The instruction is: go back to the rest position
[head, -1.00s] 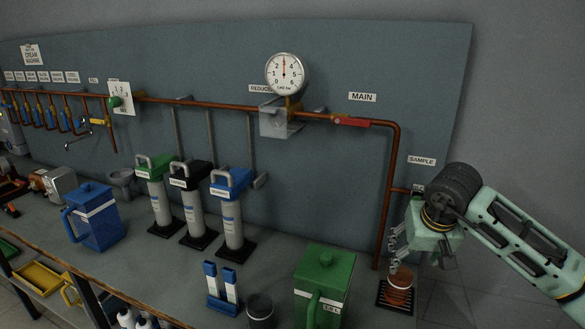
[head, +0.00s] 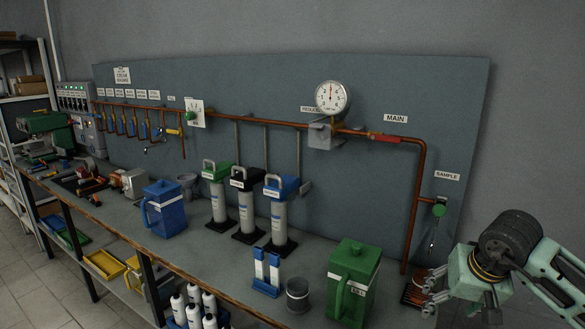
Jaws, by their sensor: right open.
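My right gripper (head: 432,296) is at the lower right of the head view, open, with its fingers pointing left over the right end of the bench (head: 215,262). It is in front of a small drain grate (head: 412,290) and hides part of it. I cannot tell whether anything is between its fingers, but nothing shows there. The sample valve (head: 439,210) with its green handle is on the pipe above and behind it. My left gripper is not in view.
A green jug (head: 352,283) and a grey cup (head: 298,295) stand left of my right gripper. Farther left are a blue jug (head: 165,208) and three filter columns (head: 246,212). A panel with a gauge (head: 332,97) and copper pipe stands behind. Floor is free at the lower left.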

